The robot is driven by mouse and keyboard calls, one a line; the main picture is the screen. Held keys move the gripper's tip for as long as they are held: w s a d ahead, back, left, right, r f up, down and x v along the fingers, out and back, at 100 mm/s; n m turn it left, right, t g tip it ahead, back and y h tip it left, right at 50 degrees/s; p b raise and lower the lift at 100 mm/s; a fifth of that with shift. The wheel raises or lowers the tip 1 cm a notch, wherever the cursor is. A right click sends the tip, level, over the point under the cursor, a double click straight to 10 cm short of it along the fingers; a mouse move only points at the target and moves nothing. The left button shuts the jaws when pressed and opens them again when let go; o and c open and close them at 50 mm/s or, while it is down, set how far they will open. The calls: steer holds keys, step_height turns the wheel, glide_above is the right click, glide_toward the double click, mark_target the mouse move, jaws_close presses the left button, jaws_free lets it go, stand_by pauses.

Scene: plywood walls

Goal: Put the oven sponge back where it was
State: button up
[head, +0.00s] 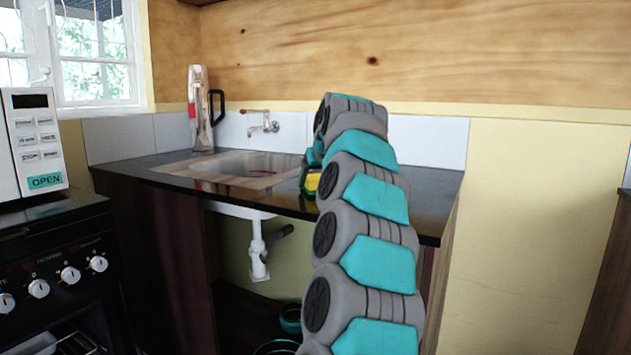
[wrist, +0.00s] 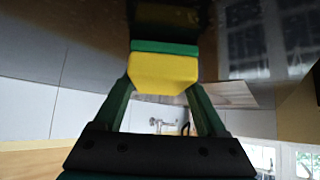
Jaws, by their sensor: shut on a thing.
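The sponge, yellow with a green layer, shows in the wrist view (wrist: 163,75) between the two green fingers of my gripper (wrist: 163,58). The fingers are shut on its sides. In the head view a small part of the sponge (head: 312,182) shows at the left of my arm, just over the dark counter by the sink's right side. My arm hides most of my gripper (head: 309,178) there. A yellow patch like a reflection shows on the glossy counter in the wrist view. I cannot tell whether the sponge touches the counter.
The sink (head: 235,165) is set in the dark counter (head: 425,215), with a tap (head: 262,122) behind it. A tall bottle-like object (head: 200,110) stands at the back left. A black stove (head: 55,260) with a microwave (head: 30,145) on top is at the left.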

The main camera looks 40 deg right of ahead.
steer(key=shift+f, duration=0.2)
steer(key=o, duration=1.6)
steer(key=shift+c, duration=0.2)
steer(key=shift+r, duration=0.2)
steer(key=shift+s+r, duration=0.1)
steer(key=shift+r, duration=0.05)
steer(key=v, duration=1.1)
steer(key=shift+s+r, duration=0.15)
steer(key=shift+s, duration=0.1)
steer(key=shift+a, duration=0.15)
